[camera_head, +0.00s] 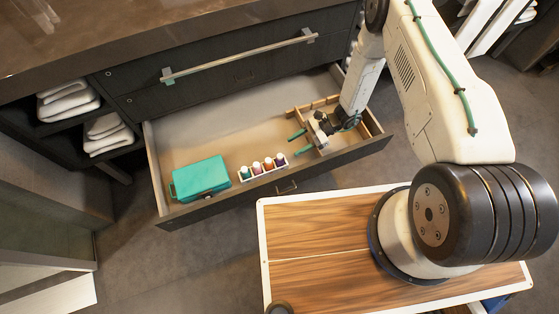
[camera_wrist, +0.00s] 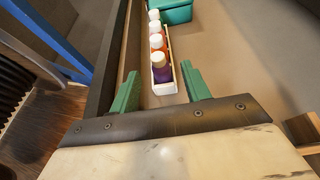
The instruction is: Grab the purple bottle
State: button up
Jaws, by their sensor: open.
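The purple bottle (camera_head: 281,160), with a white cap, stands upright at the right end of a small white tray (camera_head: 264,174) in the open drawer. In the wrist view the purple bottle (camera_wrist: 162,75) is the nearest of the row, in the near end of the white tray (camera_wrist: 165,88). My gripper (camera_head: 295,145) is open and low in the drawer, just right of the tray, its green fingers pointing left. In the wrist view my gripper (camera_wrist: 160,72) has nothing held, and the bottle shows in line with the gap between the fingertips.
Several other capped bottles (camera_wrist: 156,42) share the tray. A teal box (camera_head: 200,177) lies left of it. The drawer's front wall (camera_head: 230,198) runs close by the tray. A wooden divider (camera_head: 375,122) is at the drawer's right. The drawer floor behind the tray is clear.

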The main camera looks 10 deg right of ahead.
aim_at(280, 157)
jog(key=x, duration=0.5)
jog(key=f+x, duration=0.1)
jog(key=x, duration=0.2)
jog(key=shift+s+f, duration=0.1)
jog(key=shift+s, duration=0.1)
jog(key=c, duration=0.9)
